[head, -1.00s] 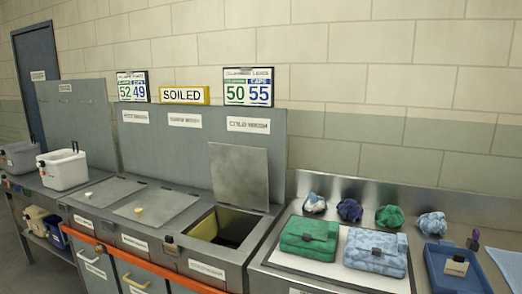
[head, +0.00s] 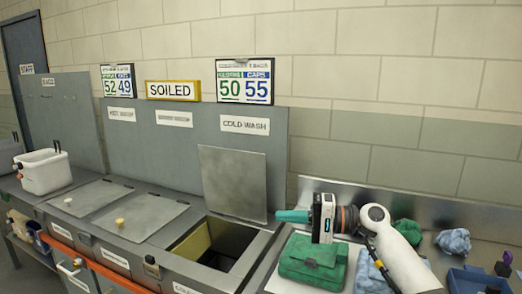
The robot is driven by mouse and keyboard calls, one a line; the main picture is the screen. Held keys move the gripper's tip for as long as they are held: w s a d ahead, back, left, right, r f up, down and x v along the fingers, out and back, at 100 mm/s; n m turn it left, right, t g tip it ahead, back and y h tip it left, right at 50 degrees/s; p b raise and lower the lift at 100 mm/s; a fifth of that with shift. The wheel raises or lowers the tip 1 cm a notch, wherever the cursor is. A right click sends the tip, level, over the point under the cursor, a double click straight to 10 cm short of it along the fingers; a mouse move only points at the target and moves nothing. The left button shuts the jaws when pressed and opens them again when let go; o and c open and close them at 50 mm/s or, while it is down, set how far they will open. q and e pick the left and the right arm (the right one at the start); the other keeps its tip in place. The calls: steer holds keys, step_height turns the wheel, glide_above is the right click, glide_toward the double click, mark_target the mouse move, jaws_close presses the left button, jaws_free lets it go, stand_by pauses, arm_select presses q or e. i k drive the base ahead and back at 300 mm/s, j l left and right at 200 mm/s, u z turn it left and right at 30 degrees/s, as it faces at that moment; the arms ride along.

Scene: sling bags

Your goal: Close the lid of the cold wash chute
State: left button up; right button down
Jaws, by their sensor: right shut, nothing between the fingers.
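The cold wash chute's grey metal lid (head: 233,183) stands raised, tilted back toward the panel under the "COLD WASH" label (head: 245,125). The chute opening (head: 228,243) below it is uncovered, with a yellowish inner wall and a dark inside. My right gripper (head: 281,216) comes in from the right, with its teal fingers shut and empty. They point left, close to the lid's lower right corner; I cannot tell whether they touch it. My left gripper is out of view.
Two other chute lids (head: 152,219) lie shut to the left. A white bin (head: 45,171) stands farther left. A folded green cloth bundle (head: 310,262) lies below my right gripper on the steel counter. A blue tray (head: 477,281) is at the right.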

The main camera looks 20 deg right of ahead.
mark_target(234, 181)
steer(key=i+l, duration=0.45)
steer(key=i, duration=0.2)
steer(key=i+l, duration=0.5)
steer(key=i, duration=0.15)
